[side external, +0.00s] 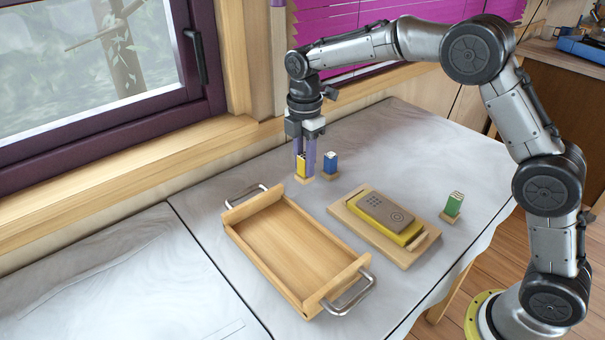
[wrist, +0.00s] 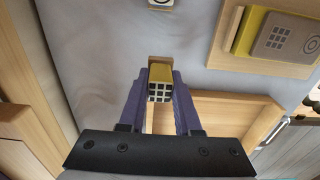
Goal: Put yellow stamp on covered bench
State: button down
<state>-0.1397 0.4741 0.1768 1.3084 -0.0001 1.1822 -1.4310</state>
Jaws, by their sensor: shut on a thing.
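The yellow stamp (side external: 301,167) is a small upright yellow block with a dotted top and a wooden base, near the window side. My gripper (side external: 306,163) points down with its purple fingers shut on it. In the wrist view the stamp (wrist: 160,74) sits between the two fingertips (wrist: 160,92). I cannot tell whether its base touches the surface below. The covered bench (side external: 380,125) has a pale grey sheet over it; a similar sheeted surface (side external: 110,280) lies to the left, past a dark seam.
A blue stamp (side external: 330,161) stands just right of the yellow one. An empty wooden tray (side external: 290,255) with metal handles lies in front. A wooden board (side external: 348,208) carries a yellow-edged pad (side external: 385,213). A green stamp (side external: 453,205) stands at the right. The left sheeted surface is clear.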

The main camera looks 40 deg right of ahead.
aim_at(302, 175)
jog(key=shift+w+f, duration=0.15)
jog(key=shift+f, duration=0.8)
jog(key=shift+w+f, duration=0.15)
jog(key=shift+f, duration=0.8)
jog(key=shift+f, duration=0.15)
jog(key=c, duration=0.6)
grip_release()
notch_tip(302, 175, up, 11)
jog(key=shift+r, duration=0.75)
